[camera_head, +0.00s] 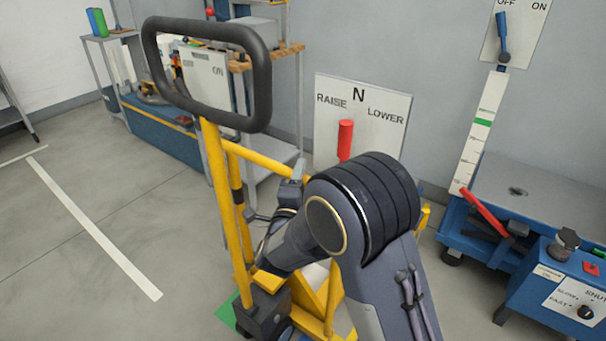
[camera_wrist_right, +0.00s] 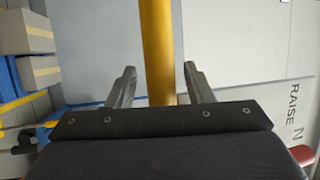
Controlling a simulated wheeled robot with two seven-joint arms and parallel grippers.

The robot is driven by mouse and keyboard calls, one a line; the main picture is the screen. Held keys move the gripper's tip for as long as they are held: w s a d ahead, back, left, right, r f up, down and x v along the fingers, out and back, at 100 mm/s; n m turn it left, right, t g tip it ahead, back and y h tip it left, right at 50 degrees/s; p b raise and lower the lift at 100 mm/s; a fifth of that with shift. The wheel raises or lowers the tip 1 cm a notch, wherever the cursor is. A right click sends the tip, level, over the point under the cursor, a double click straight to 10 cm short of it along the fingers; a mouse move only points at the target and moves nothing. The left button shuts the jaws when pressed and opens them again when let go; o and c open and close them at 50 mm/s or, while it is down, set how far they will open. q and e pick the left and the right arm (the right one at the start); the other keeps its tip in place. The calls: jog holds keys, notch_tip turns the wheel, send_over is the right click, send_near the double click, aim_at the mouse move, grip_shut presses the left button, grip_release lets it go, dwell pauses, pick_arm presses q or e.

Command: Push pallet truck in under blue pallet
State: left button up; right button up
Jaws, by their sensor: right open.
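The yellow pallet truck (camera_head: 220,200) stands in the middle of the head view, its dark looped handle (camera_head: 262,85) upright. Its forks and lower part are largely hidden by my right arm. My right gripper (camera_head: 291,185) is close to the truck's yellow frame. In the right wrist view my right gripper (camera_wrist_right: 160,80) is open, with a yellow bar (camera_wrist_right: 157,50) showing between its two fingers; I cannot tell whether they touch it. I cannot make out the blue pallet for certain. My left gripper is out of view.
A RAISE/N/LOWER board (camera_head: 360,115) with a red lever (camera_head: 345,140) stands behind. A blue cart (camera_head: 535,190) and blue control box (camera_head: 555,290) are at right. Shelving (camera_head: 270,130) stands behind the truck. Boxes (camera_wrist_right: 35,75) show in the wrist view. The left floor is clear.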

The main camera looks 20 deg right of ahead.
jog(key=shift+w+d+r, duration=0.15)
jog(key=shift+w+d, duration=0.15)
jog(key=shift+w, duration=0.25)
grip_shut()
